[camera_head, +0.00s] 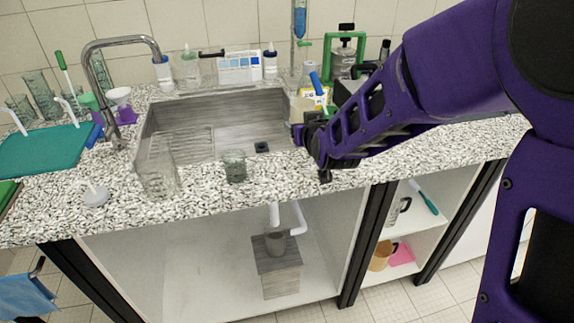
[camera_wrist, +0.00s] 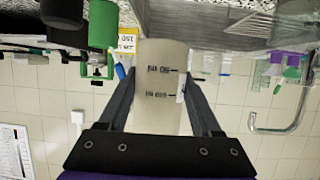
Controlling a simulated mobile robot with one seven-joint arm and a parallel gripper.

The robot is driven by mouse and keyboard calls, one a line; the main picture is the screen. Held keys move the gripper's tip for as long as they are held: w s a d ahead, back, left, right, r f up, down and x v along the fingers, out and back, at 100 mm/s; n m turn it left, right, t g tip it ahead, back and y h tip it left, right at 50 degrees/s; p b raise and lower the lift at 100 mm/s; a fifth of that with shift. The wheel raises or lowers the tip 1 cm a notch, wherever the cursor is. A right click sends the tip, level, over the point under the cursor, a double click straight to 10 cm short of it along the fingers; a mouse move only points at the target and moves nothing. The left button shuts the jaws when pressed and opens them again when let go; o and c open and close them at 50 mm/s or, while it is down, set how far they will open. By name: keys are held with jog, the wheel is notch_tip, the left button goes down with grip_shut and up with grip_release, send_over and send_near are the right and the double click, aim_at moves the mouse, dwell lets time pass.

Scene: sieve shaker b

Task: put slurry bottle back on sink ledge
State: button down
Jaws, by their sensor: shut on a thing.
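My gripper (camera_head: 304,136) is over the right part of the sink, near its front edge. In the wrist view, its two fingers are shut on the sides of a pale cream bottle (camera_wrist: 160,90) with dark volume marks. The sink ledge (camera_head: 283,82) is the speckled strip between basin and tiled wall. Bottles with dark blue caps (camera_head: 163,73) (camera_head: 270,62) stand there.
The sink basin (camera_head: 180,125) is empty. A tap (camera_head: 100,75) rises at its left. Glass beakers (camera_head: 158,178) (camera_head: 235,166) stand at its front edge. A white-and-blue box (camera_head: 240,67) and glassware occupy the ledge. A green-framed device (camera_head: 345,50) stands at the back right.

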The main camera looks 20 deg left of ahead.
jog(key=shift+s+a+r+y, duration=0.1)
jog(key=shift+a+r+y, duration=0.05)
jog(key=shift+a, duration=0.45)
jog(key=shift+s+a+r+y, duration=0.1)
jog(key=shift+a+r+y, duration=0.05)
jog(key=shift+a, duration=0.4)
jog(key=shift+a+f+b, duration=0.1)
jog(key=shift+f+b, duration=0.65)
jog(key=shift+f, duration=4)
jog(key=shift+f+b, duration=0.25)
jog(key=shift+b, duration=0.05)
jog(key=shift+c, duration=0.4)
grip_release()
jog(key=shift+r, duration=0.1)
jog(key=shift+r+p, duration=0.25)
jog(key=shift+p, duration=0.15)
jog(key=v, duration=1.2)
jog(key=shift+w, duration=0.1)
